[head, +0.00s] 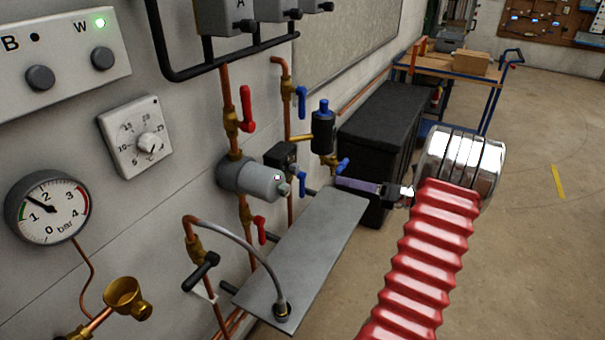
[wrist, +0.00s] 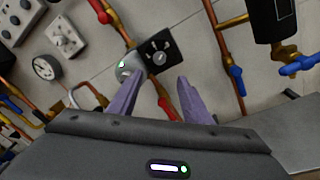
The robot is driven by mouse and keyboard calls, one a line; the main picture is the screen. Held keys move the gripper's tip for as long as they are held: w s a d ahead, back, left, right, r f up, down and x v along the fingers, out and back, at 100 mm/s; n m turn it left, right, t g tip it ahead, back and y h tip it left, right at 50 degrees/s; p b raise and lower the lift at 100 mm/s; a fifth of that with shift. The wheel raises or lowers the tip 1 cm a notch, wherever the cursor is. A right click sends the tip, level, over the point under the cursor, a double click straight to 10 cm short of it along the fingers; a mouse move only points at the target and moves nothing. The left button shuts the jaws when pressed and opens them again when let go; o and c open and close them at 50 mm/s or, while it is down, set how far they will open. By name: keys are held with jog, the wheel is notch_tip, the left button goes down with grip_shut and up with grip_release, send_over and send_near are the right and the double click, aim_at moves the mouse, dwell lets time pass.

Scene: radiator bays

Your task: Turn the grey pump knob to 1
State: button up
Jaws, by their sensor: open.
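The pump (head: 258,180) is a grey cylinder on the copper pipe by the wall, with a black box (head: 281,155) beside it. In the wrist view the black box face carries pale marks and a small round grey knob (wrist: 160,58); the marks are too small to read, so its setting cannot be told. The grey pump body (wrist: 130,66) with a green light is just left of it. My gripper (head: 340,182) is right of the pump, apart from it. In the wrist view its purple fingers (wrist: 156,85) are open and empty, with the knob beyond the gap between their tips.
A red-handled valve (head: 246,108) is above the pump and blue-handled valves (head: 301,100) are to its right. A dark cylinder (head: 323,130) stands behind. A grey shelf plate (head: 310,245) lies below, with a hose fitting at its near end. A black cabinet (head: 385,120) is farther back.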

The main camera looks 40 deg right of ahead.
aim_at(298, 172)
jog(key=x, duration=1.4)
jog(key=shift+d, duration=0.1)
jog(key=shift+c, duration=0.4)
jog(key=shift+s, duration=0.1)
jog(key=c, duration=0.9)
jog(key=shift+a, duration=0.3)
jog(key=shift+c, duration=0.5)
jog(key=shift+d, duration=0.25)
